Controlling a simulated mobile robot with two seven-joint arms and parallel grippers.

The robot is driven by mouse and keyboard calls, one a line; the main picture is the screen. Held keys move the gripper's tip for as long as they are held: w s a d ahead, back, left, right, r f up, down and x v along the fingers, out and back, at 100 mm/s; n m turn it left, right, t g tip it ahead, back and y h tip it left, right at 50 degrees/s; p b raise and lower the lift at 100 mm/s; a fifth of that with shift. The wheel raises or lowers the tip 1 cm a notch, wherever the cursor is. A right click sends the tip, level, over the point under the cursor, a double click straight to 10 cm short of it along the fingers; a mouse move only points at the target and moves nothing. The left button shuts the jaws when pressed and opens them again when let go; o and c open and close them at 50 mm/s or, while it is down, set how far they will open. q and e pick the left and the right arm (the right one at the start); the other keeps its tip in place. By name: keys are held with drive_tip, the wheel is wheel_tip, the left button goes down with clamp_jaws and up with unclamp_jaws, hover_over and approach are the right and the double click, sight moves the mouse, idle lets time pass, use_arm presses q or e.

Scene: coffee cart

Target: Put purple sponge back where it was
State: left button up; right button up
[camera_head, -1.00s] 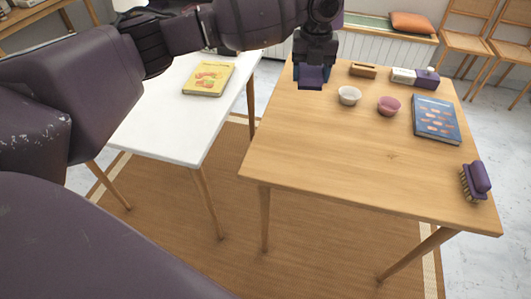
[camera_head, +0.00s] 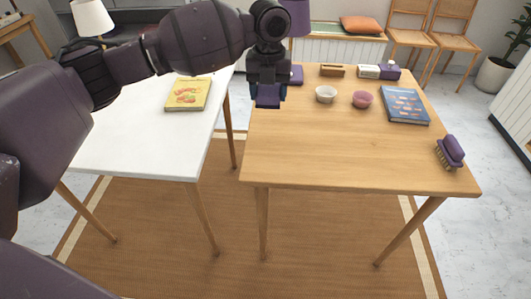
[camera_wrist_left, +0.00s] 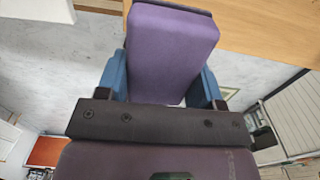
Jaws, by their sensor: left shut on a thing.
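The purple sponge (camera_wrist_left: 170,52) is a block held between the blue fingers of my left gripper in the left wrist view. In the head view my left gripper (camera_head: 268,98) is over the left edge of the wooden table (camera_head: 350,155), near its back left corner. Its height above the table is hard to tell. The sponge is mostly hidden by the gripper in the head view. My right gripper is not in view.
The wooden table holds a white bowl (camera_head: 326,95), a pink bowl (camera_head: 362,99), a blue book (camera_head: 405,107), a purple brush (camera_head: 450,152) and a wooden block (camera_head: 332,71). A white table (camera_head: 140,140) with a yellow book (camera_head: 187,95) stands left, across a gap.

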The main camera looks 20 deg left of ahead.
use_arm(q)
drive_tip(key=b, duration=0.3)
hover_over(268, 155)
wheel_tip(268, 155, down, 14)
drive_tip(key=shift+d+r, duration=0.1)
drive_tip(key=shift+r, duration=0.15)
drive_tip(key=shift+f, duration=0.35)
wheel_tip(268, 155, down, 6)
drive_tip(key=shift+r+b, duration=0.25)
drive_tip(key=shift+b, duration=0.15)
drive_tip(key=shift+f, duration=0.1)
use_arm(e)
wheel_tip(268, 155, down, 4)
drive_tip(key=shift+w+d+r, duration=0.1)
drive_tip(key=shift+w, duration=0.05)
